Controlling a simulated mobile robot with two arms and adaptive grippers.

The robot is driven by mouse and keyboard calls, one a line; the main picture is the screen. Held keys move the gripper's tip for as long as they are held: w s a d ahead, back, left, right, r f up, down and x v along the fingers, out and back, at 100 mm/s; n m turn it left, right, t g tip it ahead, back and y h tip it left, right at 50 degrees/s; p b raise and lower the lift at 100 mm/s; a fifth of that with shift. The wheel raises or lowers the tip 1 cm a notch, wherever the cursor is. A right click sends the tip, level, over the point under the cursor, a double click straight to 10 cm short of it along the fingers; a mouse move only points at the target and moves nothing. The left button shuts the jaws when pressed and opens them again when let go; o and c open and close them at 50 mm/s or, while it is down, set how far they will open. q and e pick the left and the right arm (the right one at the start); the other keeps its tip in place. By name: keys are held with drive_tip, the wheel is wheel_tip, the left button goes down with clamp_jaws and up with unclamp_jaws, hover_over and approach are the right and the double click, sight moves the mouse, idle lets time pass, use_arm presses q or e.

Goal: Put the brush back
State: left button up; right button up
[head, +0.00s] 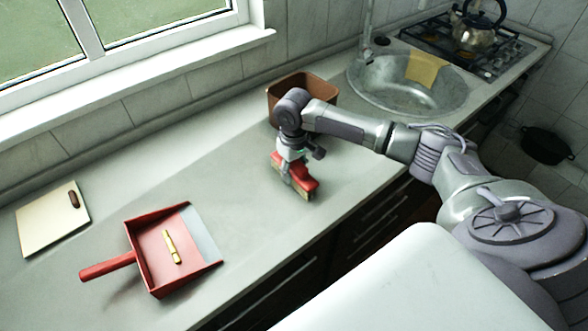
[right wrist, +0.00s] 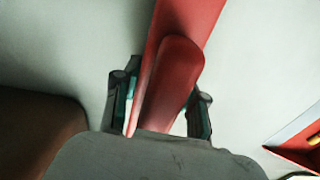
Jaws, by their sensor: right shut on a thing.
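A red brush (head: 305,186) with pale bristles is at the middle of the counter in the head view. My right gripper (head: 293,168) is shut on it from above. In the right wrist view the red brush (right wrist: 172,85) stands between the two fingers (right wrist: 160,108). I cannot tell whether the bristles touch the counter. A red dustpan (head: 150,262) lies to the left on the counter, with a small yellow stick-like piece (head: 172,247) in it. A brown box (head: 322,88) stands behind the gripper, partly hidden by my arm. My left gripper is not in view.
The counter (head: 235,190) is clear between dustpan and brush. A cutting board (head: 45,222) with a small brown object lies far left. A sink (head: 385,88) with a yellow cloth (head: 427,70) and a stove with a kettle (head: 474,35) are at the back right.

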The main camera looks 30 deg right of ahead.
drive_tip(key=o, duration=1.1)
drive_tip(key=shift+f, duration=0.1)
drive_tip(key=shift+o, duration=0.2)
wheel_tip(320, 180, up, 12)
drive_tip(key=shift+r+b, duration=0.15)
drive_tip(key=shift+b, duration=0.4)
